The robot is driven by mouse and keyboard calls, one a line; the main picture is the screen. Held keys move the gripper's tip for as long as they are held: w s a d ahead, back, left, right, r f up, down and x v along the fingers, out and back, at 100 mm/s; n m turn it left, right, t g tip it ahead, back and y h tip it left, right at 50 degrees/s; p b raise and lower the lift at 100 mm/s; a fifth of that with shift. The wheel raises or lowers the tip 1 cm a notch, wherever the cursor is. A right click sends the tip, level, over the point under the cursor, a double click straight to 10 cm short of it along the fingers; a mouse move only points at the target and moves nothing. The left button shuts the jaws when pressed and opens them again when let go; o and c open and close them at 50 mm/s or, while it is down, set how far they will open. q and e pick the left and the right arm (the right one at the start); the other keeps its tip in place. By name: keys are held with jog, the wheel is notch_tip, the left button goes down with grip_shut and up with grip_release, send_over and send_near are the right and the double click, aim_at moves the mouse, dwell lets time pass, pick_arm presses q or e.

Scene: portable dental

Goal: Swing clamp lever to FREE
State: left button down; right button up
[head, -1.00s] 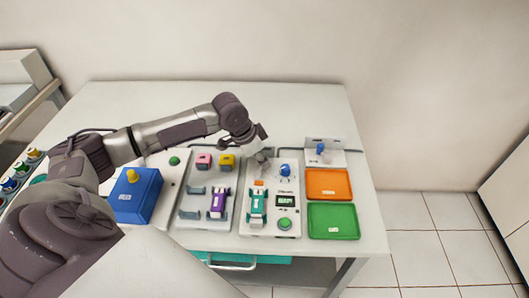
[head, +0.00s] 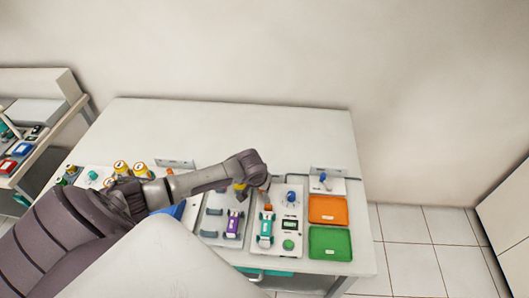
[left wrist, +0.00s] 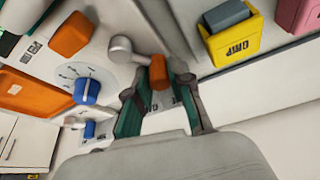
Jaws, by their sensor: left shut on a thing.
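The clamp lever shows in the left wrist view as a grey round-ended arm with an orange grip (left wrist: 158,75). My left gripper (left wrist: 160,90) is shut on this grip, with a teal-padded finger on either side. In the head view my left gripper (head: 266,186) is at the upper left of the white unit (head: 302,250), and its wrist hides most of the lever. A teal-and-white piece (head: 266,229) lies on the unit below it. I cannot read a FREE mark. My right gripper is not in view.
A blue dial (left wrist: 86,91) and an orange block (left wrist: 70,35) are close to the lever. Yellow (left wrist: 232,35) and pink (left wrist: 298,12) blocks stand at the other side. Orange (head: 327,210) and green (head: 330,243) trays lie right of the unit. The back of the table is clear.

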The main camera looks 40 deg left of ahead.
pick_arm(q)
jog(key=shift+s+a+n+y+p, duration=0.15)
jog(key=shift+s+n+y+p, duration=0.25)
jog(key=shift+n+p, duration=0.4)
jog(key=shift+f, duration=0.1)
jog(key=c, duration=1)
grip_release()
jog(key=shift+c, duration=0.2)
jog(key=shift+r, duration=0.35)
jog(key=v, duration=1.1)
jog(key=shift+r, duration=0.25)
